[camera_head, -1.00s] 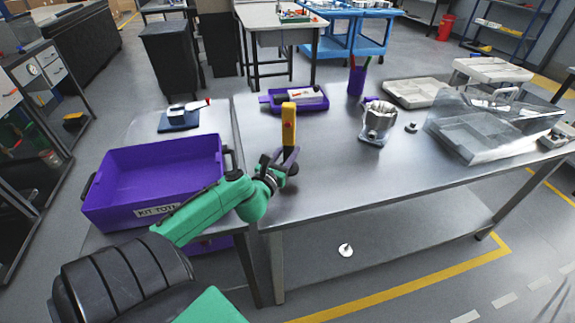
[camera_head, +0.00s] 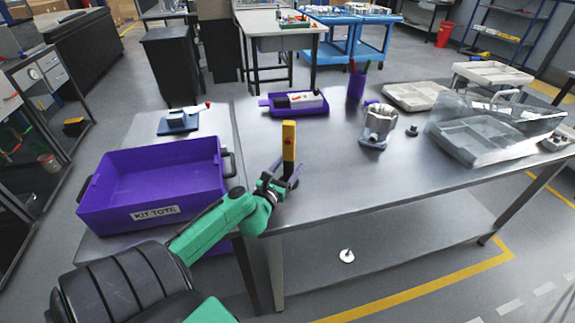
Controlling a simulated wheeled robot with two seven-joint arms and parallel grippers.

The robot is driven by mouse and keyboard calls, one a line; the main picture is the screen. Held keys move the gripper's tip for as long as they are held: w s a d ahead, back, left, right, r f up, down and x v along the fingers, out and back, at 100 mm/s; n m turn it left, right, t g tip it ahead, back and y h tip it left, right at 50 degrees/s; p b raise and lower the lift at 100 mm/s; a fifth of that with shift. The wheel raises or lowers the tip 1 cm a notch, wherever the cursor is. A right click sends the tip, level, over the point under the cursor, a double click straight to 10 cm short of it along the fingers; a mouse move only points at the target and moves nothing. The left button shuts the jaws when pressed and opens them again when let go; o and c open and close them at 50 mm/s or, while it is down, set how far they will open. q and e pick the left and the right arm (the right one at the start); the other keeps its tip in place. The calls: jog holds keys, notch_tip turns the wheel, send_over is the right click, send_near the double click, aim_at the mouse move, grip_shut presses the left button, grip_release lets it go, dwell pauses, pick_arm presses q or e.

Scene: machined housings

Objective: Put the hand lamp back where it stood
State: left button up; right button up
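The hand lamp (camera_head: 289,140) is a yellow upright bar with a red spot on its side. It stands upright over the left part of the steel bench (camera_head: 330,185), near the front edge. My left gripper (camera_head: 290,172) is at the lamp's lower end, with dark purple-grey fingers around it, and appears shut on it. The fingers hide the lamp's bottom, so I cannot tell whether it touches the bench. My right gripper is not in view.
A purple kit tote (camera_head: 160,211) sits left of the bench. Behind the lamp are a purple tray (camera_head: 315,111) and a purple pen cup (camera_head: 356,85). A metal housing (camera_head: 378,125) and a clear-lidded case (camera_head: 470,140) stand to the right. The bench front middle is clear.

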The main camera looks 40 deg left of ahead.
pick_arm(q)
jog(key=shift+s+r, duration=0.1)
jog(key=shift+r, duration=0.05)
jog(key=b+v, duration=0.1)
jog(key=v, duration=1.1)
